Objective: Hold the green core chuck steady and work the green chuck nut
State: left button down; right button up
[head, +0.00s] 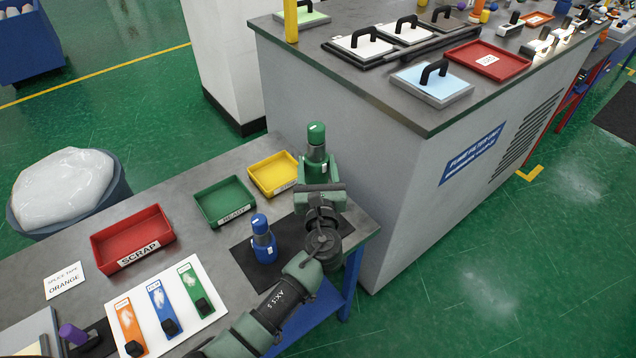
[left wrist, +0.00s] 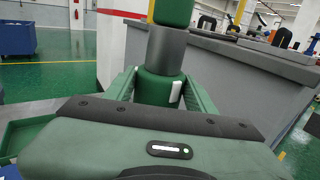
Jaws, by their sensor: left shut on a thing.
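The green core chuck (head: 316,150) stands upright at the right end of the bench, with a grey middle section and a green top part (head: 317,132). In the left wrist view its green lower body (left wrist: 156,88) with a white mark sits between the green fingers, below the grey cylinder and the green top (left wrist: 174,10). My left gripper (head: 318,172) is shut on this lower body. Its palm hides the chuck's base, so I cannot tell whether it touches the bench. Which green part is the nut is unclear. My right gripper is not in view.
A blue chuck (head: 263,240) stands on a dark mat left of my left gripper. Yellow (head: 272,172), green (head: 224,201) and red scrap (head: 130,238) trays line the bench. A tall grey cabinet (head: 420,190) stands close on the right.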

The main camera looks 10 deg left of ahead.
pick_arm(q)
jog(key=shift+w+r, duration=0.1)
jog(key=shift+r, duration=0.2)
jog(key=shift+w+d, duration=0.1)
jog(key=shift+w, duration=0.05)
jog(key=shift+w+d+f, duration=0.1)
jog(key=shift+w+f, duration=0.05)
jog(key=shift+w, duration=0.05)
jog(key=shift+w+f, duration=0.1)
jog(key=shift+s, duration=0.35)
jog(key=shift+f+b, duration=0.3)
jog(key=shift+b, duration=0.05)
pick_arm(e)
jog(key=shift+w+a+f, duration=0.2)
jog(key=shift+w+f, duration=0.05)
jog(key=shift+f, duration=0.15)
pick_arm(q)
jog(key=shift+f+b, duration=0.3)
jog(key=shift+f, duration=0.1)
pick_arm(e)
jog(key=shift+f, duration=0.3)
pick_arm(q)
jog(key=shift+f+b, duration=0.3)
jog(key=shift+f, duration=0.05)
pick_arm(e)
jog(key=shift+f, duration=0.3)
